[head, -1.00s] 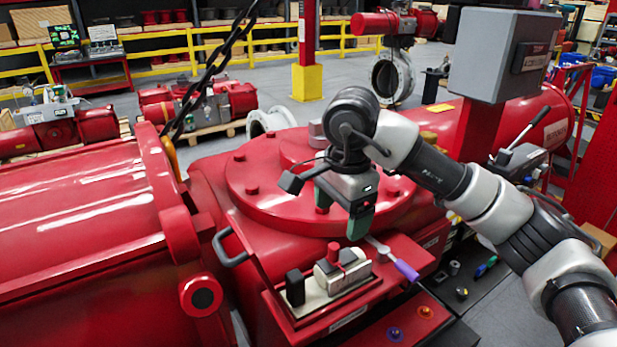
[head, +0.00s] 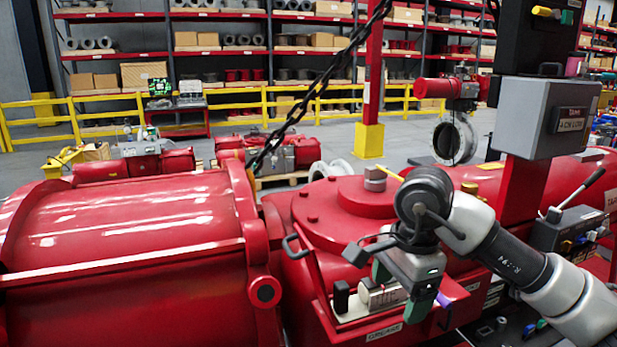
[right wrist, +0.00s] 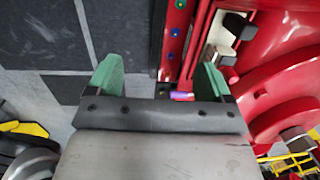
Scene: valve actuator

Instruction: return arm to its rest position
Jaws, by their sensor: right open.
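My right arm reaches in from the right in the head view. Its gripper (head: 400,288) hangs over the right part of a small red tray (head: 385,333) on the front of the large red valve actuator (head: 340,215). In the right wrist view, the two green fingers (right wrist: 158,78) are spread wide with nothing between them close up. A purple-handled tool (head: 443,300) shows just right of the gripper; its purple part (right wrist: 182,96) also appears beyond the jaws in the wrist view. The gripper hides part of the tray. My left gripper is not in view.
A grey control box (head: 545,115) on a red post stands right, behind my arm. A black chain (head: 310,90) hangs above the actuator. A red cylinder (head: 140,260) fills the left. Yellow railings (head: 230,105) and shelves lie far behind. Grey floor tiles (right wrist: 40,40) show in the wrist view.

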